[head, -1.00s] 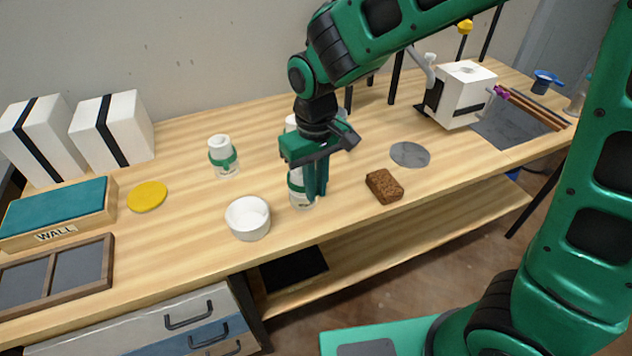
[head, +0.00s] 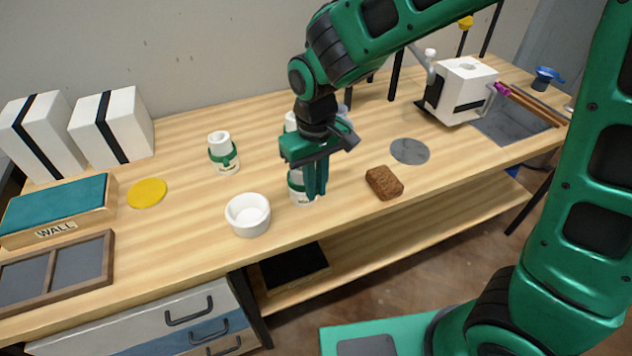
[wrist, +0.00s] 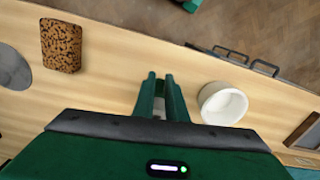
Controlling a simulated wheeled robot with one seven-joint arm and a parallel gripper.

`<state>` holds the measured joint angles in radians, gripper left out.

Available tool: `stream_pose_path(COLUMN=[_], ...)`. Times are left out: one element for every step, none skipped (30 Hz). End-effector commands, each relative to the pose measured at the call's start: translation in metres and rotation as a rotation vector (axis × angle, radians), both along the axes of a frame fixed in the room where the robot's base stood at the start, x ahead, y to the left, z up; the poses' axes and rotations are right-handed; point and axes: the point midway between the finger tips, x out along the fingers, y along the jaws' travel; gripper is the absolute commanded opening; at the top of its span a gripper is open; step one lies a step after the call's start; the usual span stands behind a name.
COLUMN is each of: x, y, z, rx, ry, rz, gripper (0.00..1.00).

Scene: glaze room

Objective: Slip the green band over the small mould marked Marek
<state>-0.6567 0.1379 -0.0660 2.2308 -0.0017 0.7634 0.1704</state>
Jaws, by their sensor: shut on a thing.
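A small white mould (head: 303,201) stands upright near the bench's front edge, with part of a dark label low on its side, too small to read. A green band (head: 295,186) shows around it, partly hidden by my fingers. My gripper (head: 313,193) points down at this mould and is shut, apparently on the band. In the wrist view my gripper (wrist: 160,80) has its fingers close together, with a bit of white between them. Another small white mould (head: 222,140) stands to the left with a slanted green band (head: 226,160) around it.
A white bowl (head: 248,230) stands close left of my gripper, and a brown sponge (head: 384,183) lies to its right. Other white pieces behind my gripper are mostly hidden.

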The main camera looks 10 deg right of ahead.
Motion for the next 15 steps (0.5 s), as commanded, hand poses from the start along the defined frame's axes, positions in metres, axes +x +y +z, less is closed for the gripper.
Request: stream_pose_path(x=[-0.0001, 0.0000, 0.0001, 0.0001, 0.0001, 0.0002, 0.0002, 0.0002, 0.0002, 0.0000, 0.0000, 0.0000, 0.0000, 0.0000, 0.0000], y=[-0.0001, -0.0001, -0.0001, -0.0001, -0.0001, 0.0001, 0.0001, 0.0001, 0.0001, 0.0001, 0.0001, 0.0001, 0.0001, 0.0001, 0.0001], z=[-0.0013, -0.0019, -0.0028, -0.0033, -0.0037, -0.0041, -0.0043, -0.0044, -0.0044, -0.0044, -0.0043, -0.0043, -0.0043, -0.0043, -0.0043], rx=[0.000, 0.000, 0.000, 0.000, 0.000, 0.000, 0.000, 0.000, 0.000, 0.000, 0.000, 0.000, 0.000, 0.000, 0.000], ry=[0.000, 0.000, 0.000, 0.000, 0.000, 0.000, 0.000, -0.001, -0.001, 0.000, 0.000, 0.000, 0.000, 0.000, 0.000], rz=[0.000, 0.000, 0.000, 0.000, 0.000, 0.000, 0.000, 0.000, 0.000, 0.000, 0.000, 0.000, 0.000, 0.000, 0.000], gripper=[0.00, 0.00, 0.00, 0.00, 0.00, 0.00, 0.00, 0.00, 0.00, 0.00, 0.00, 0.00, 0.14, 0.21, 0.31])
